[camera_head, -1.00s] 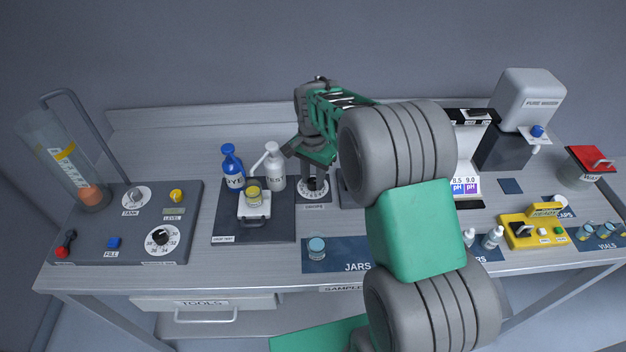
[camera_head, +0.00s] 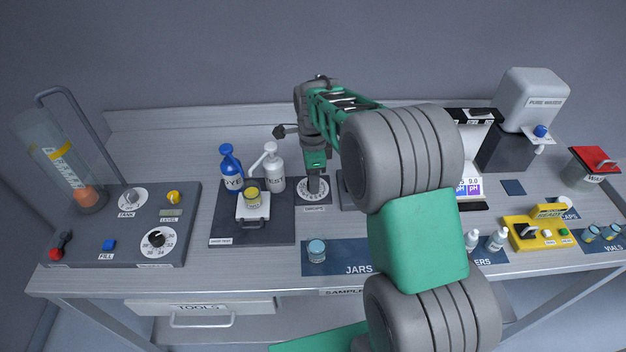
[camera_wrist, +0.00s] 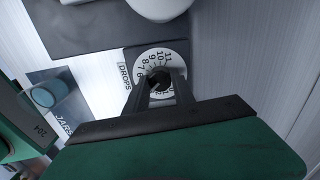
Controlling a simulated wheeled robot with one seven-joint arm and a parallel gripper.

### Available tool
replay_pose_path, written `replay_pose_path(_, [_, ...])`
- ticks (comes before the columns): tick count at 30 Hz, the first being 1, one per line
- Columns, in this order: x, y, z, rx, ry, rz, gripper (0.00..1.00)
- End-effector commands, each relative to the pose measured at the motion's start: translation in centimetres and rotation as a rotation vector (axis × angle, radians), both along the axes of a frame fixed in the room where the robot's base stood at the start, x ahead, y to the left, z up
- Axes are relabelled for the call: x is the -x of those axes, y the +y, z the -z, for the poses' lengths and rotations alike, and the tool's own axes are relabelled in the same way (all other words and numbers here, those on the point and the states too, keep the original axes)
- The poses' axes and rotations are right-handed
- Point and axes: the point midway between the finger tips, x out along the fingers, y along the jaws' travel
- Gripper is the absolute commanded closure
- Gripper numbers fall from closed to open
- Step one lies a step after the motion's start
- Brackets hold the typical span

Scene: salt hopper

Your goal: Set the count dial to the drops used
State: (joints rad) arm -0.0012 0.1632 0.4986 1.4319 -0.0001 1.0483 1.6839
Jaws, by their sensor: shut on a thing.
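The count dial (camera_head: 312,190) is a white numbered disc with a "DROPS" label, on the bench right of the drop test board. It also shows in the wrist view (camera_wrist: 150,60), with a dark knob at its centre and numbers such as 7 to 11 along its visible edge. My gripper (camera_head: 314,188) points down over the dial. In the wrist view my gripper (camera_wrist: 158,84) has its two fingers shut on the knob. The fingers hide part of the dial's numbers, and I cannot read the setting.
The drop test board (camera_head: 225,226) holds a jar with yellow contents (camera_head: 253,197), a blue DYE bottle (camera_head: 231,168) and a white TEST bottle (camera_head: 271,167) close left of the dial. A jar (camera_head: 317,250) stands on the JARS mat (camera_head: 345,268) in front.

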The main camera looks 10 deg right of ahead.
Motion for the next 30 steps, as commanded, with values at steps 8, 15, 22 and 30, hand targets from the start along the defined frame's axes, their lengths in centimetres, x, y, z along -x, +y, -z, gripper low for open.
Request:
replay_pose_path(8, [-0.04, -0.02, -0.07, 0.0, -0.002, 0.086, 1.0])
replay_pose_path(15, [-0.05, -0.03, -0.09, 0.0, -0.002, 0.101, 1.0])
replay_pose_path(22, [-0.06, -0.02, -0.1, 0.0, -0.002, 0.1, 1.0])
replay_pose_path(30, [-0.03, -0.01, -0.05, 0.0, -0.001, 0.099, 0.48])
